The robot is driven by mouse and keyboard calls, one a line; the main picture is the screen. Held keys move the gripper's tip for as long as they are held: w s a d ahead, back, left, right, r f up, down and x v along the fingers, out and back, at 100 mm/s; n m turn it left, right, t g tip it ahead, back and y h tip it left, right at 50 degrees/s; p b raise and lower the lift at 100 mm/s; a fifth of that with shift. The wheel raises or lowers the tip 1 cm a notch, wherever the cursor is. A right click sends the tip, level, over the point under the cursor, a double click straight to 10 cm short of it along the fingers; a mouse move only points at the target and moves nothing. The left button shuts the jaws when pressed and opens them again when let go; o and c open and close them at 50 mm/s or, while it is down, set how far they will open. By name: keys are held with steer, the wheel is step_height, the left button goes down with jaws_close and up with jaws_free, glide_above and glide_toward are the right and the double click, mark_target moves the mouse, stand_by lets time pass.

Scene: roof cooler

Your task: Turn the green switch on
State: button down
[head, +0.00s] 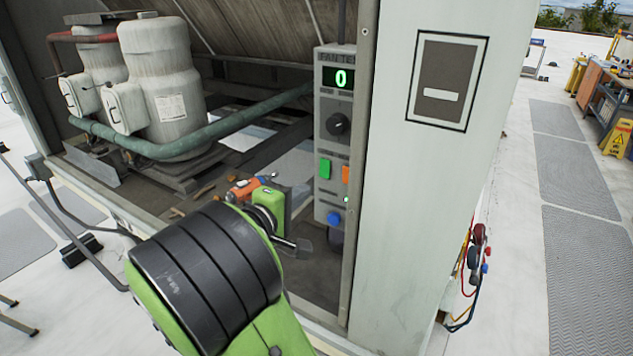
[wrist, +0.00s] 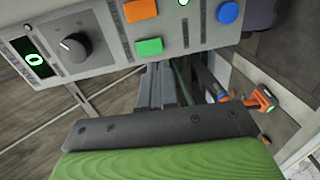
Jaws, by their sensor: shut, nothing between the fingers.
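The green switch (head: 325,168) is on the front of a grey control panel (head: 327,108), left of an orange switch (head: 345,174). The green switch also shows in the wrist view (wrist: 149,47), facing out from the panel. My gripper (head: 302,246) is shut and empty, low and to the left of the panel in the head view. In the wrist view its fingers (wrist: 160,76) lie just below the green switch; I cannot tell how far apart they are in depth. I cannot tell the switch's position.
The panel has a display reading 0 (head: 341,78), a black knob (head: 338,123) and a blue button (head: 333,218). A white cabinet post (head: 425,190) stands at right. Compressor tanks (head: 163,85) and a green pipe (head: 235,120) are at left. An orange tool (wrist: 260,98) lies below.

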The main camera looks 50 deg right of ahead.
mark_target(324, 176)
steer(key=d, duration=0.4)
steer(key=d+p, duration=0.1)
steer(key=d, duration=0.1)
steer(key=shift+w+d+f, duration=0.15)
steer(key=shift+w+f, duration=0.1)
steer(key=shift+d+f, duration=0.15)
steer(key=shift+d, duration=0.15)
